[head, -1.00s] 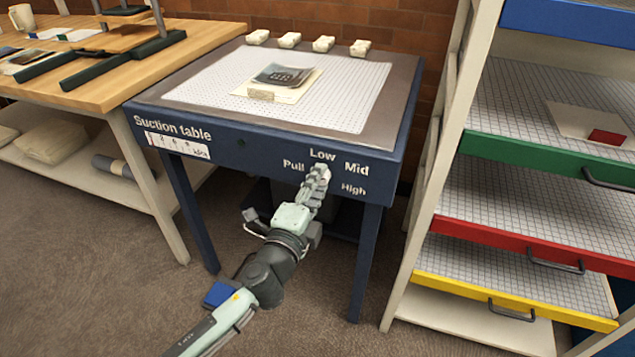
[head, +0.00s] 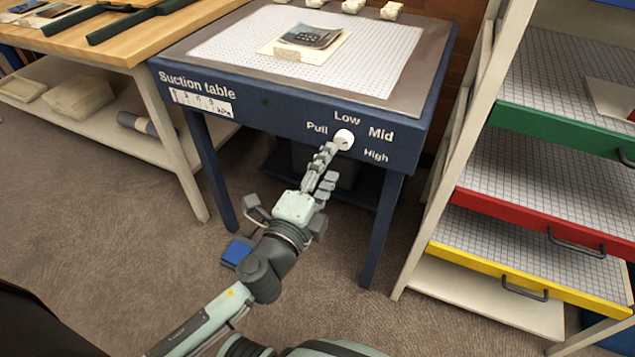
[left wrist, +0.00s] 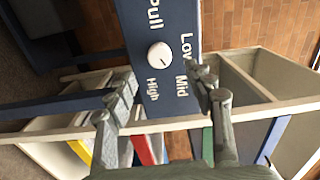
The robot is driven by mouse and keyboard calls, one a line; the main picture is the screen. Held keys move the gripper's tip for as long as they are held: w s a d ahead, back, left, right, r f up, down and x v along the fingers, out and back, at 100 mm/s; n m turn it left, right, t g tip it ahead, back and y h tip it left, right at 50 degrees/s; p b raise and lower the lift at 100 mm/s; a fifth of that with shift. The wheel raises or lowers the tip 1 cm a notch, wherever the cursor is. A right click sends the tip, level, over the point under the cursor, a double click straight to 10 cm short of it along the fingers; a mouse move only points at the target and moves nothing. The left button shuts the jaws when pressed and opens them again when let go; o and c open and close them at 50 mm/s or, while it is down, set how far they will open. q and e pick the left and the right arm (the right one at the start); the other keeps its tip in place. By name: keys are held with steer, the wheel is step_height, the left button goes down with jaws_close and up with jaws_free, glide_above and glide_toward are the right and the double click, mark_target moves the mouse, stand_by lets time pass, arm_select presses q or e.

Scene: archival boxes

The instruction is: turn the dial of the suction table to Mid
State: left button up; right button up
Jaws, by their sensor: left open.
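The suction table (head: 275,108) is dark blue with a perforated white top. Its white round dial (head: 343,139) sits on the front panel among the labels Pull, Low, Mid and High. A small dark mark shows on it, but I cannot tell surely which label it points to. My left gripper (head: 331,164) is open and empty just below the dial, one fingertip close to it. In the left wrist view the dial (left wrist: 160,55) appears between and beyond the two fingers of the left gripper (left wrist: 165,78). My right gripper is not in view.
A shelf rack with green (head: 560,130), red (head: 530,224) and yellow (head: 520,279) fronted trays stands close on the right. A wooden workbench (head: 130,40) is on the left. A dark picture (head: 312,36) lies on the table top. A blue pedal-like object (head: 237,252) is on the floor.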

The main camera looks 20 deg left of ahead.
arm_select(q)
steer(key=shift+s+a, duration=0.1)
steer(key=shift+s, duration=2.65)
